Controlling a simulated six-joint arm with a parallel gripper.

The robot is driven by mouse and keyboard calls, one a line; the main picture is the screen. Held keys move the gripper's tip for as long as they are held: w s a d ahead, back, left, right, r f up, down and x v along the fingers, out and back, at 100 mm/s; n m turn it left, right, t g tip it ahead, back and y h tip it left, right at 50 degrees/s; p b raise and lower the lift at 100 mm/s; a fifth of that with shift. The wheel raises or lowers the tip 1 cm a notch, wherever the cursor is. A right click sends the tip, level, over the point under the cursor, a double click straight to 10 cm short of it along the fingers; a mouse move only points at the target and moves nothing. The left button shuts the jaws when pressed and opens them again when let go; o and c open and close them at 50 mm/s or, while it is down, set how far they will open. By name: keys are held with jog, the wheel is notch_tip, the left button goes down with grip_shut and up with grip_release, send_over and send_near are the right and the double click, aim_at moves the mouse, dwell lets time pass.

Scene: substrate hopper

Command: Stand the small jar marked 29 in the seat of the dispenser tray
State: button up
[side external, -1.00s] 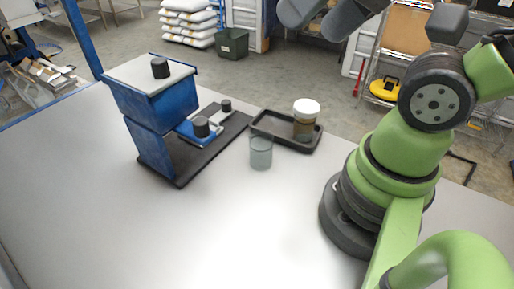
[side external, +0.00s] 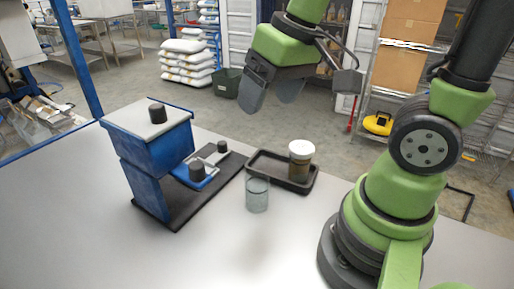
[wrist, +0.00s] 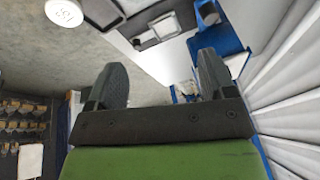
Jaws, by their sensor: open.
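A brown jar (side external: 301,164) with a white lid stands upright at the right end of a black tray (side external: 262,180); no number on it is readable in the side view. In the wrist view a round white lid (wrist: 63,12) with a blurred marking shows at the upper left. A blue dispenser (side external: 158,150) stands at the left, with a low blue-edged tray (side external: 207,180) at its foot bearing dark knobs. I cannot make out an empty seat. My gripper (side external: 271,98) is open and empty, high above and behind the table; its fingers frame the wrist view (wrist: 160,85).
A clear empty beaker (side external: 257,195) stands on the table in front of the black tray. The front of the table (side external: 130,250) is clear. White sacks (side external: 187,62) and a dark bin (side external: 227,82) are on the floor behind.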

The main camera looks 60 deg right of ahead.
aim_at(257, 180)
jog(key=shift+w+d+f+n+g+h, duration=0.15)
jog(key=shift+w+d+f+n+g, duration=0.35)
jog(key=shift+f, duration=2.95)
jog(key=shift+w+d+f+n+g+h, duration=0.15)
jog(key=shift+w+f+g, duration=0.65)
jog(key=shift+f, duration=2.6)
jog(key=shift+w+d+f+n+g+h, duration=0.1)
jog(key=shift+w+d+f+n+g, duration=0.4)
jog(key=shift+f, duration=2.95)
jog(key=shift+a, duration=0.2)
jog(key=c, duration=0.7)
jog(key=shift+r, duration=2.5)
